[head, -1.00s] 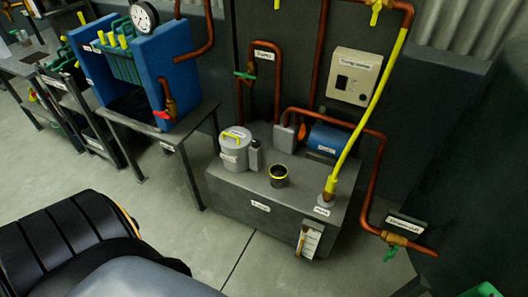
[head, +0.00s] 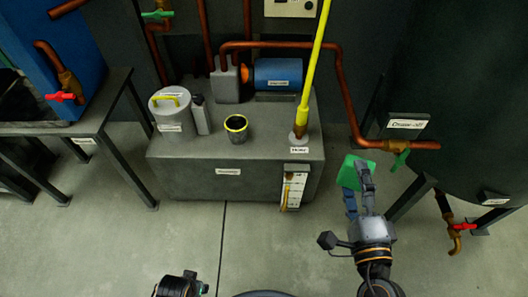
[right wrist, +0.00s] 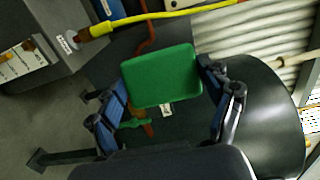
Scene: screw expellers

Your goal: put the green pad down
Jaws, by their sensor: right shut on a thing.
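The green pad (head: 350,173) is in my right gripper (head: 359,190), in front of the dark tank at the right of the head view. It is held up in the air, to the right of the grey box tank. In the right wrist view the pad (right wrist: 162,76) is a flat green plate with rounded corners, held between the two fingers of the gripper (right wrist: 163,88). The fingers are shut on its two sides. A dark part at the bottom edge of the head view looks like my left arm; no left fingers show.
The grey box tank (head: 230,180) carries a lidded canister (head: 168,115), a black cup with a yellow rim (head: 236,130) and a blue motor (head: 278,74). The dark tank (head: 450,90) has copper pipes with valves (head: 399,158). Concrete floor (head: 270,245) in front is clear.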

